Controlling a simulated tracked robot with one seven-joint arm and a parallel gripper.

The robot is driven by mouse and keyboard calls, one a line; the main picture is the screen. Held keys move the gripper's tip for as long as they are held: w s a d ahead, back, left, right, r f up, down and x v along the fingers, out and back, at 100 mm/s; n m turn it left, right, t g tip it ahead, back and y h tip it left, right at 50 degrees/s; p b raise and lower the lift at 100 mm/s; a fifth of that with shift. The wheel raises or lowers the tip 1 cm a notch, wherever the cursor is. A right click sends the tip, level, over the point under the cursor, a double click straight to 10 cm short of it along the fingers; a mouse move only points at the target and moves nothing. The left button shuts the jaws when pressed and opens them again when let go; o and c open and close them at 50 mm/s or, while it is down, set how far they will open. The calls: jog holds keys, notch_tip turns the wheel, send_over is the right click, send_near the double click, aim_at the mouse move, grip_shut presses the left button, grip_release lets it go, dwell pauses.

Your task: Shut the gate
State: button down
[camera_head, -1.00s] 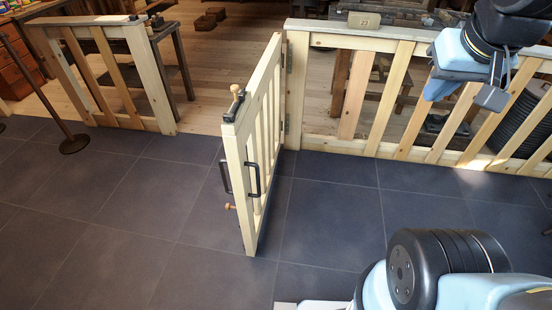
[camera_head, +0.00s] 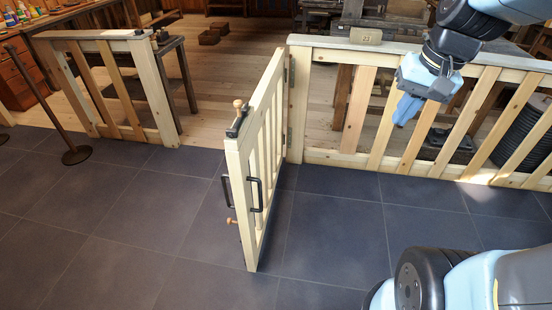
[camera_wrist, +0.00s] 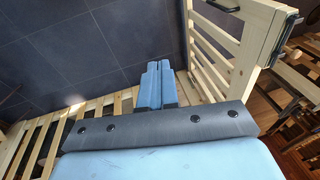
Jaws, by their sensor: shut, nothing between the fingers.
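The pale wooden gate (camera_head: 262,165) stands open in the head view, swung out over the dark tiles from hinges on its right-hand post (camera_head: 298,100). It has black pull handles (camera_head: 255,194) and a black latch with a wooden knob (camera_head: 238,118) on its top. My gripper (camera_head: 404,110) hangs to the right of the gate, in front of the slatted fence, and touches nothing that I can see. In the wrist view its blue fingers (camera_wrist: 156,84) are together and empty. The gate (camera_wrist: 240,50) shows there to the right of the fingers, with a handle at its top.
The left fence section (camera_head: 108,85) ends in a post across the opening. A stanchion base (camera_head: 76,155) stands at far left. The tiles around the gate are clear.

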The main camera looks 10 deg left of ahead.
jog(key=w+a+f+m+g+y, duration=0.1)
jog(key=w+a+f+m+y, duration=0.4)
jog(key=f, duration=0.8)
jog(key=w+a+f+m+g+y, duration=0.2)
jog(key=w+a+f+m+y, duration=0.35)
jog(key=f, duration=0.85)
jog(key=w+a+f+m+g+y, duration=0.1)
jog(key=w+a+f+m+y, duration=0.35)
jog(key=f, duration=0.85)
jog(key=s+a, duration=0.1)
jog(key=a, duration=1.2)
jog(key=shift+a+f+y, duration=0.15)
jog(key=shift+y, duration=0.25)
